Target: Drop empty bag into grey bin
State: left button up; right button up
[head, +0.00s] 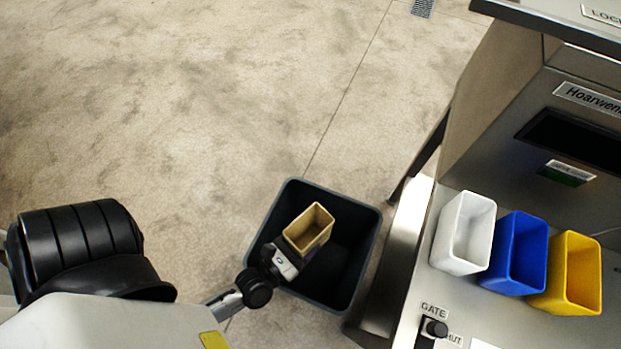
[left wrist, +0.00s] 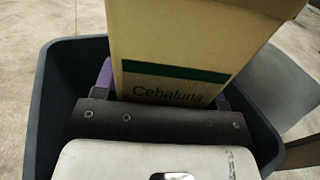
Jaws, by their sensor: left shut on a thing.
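The empty bag (head: 309,228) is tan and open-topped. In the head view it is over the grey bin (head: 359,213), within the outline of its rim. My left gripper (head: 292,250) is shut on the bag. In the left wrist view the bag (left wrist: 190,50) stands upright, with a green stripe and the word "Cebaluna". The bin's dark wall (left wrist: 60,90) shows on both sides around it. The gripper's fingertips are mostly hidden, and the exact height of the bag above the bin floor cannot be told. My right gripper is not in view.
A metal machine (head: 500,130) stands on the right. White (head: 465,233), blue (head: 514,254) and yellow (head: 566,274) containers stand in a row on its ledge, near a black gate knob (head: 434,328). The concrete floor (head: 200,100) to the left is clear.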

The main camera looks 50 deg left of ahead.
pick_arm(q)
jog(key=shift+d+f, duration=0.1)
jog(key=o, duration=1.7)
jog(key=shift+s, duration=0.55)
jog(key=s+p, duration=0.1)
jog(key=s, duration=0.2)
jog(key=s+p, duration=0.1)
jog(key=s, duration=0.3)
jog(key=s+d+p, duration=0.1)
jog(key=s, duration=0.3)
jog(key=shift+s, duration=0.85)
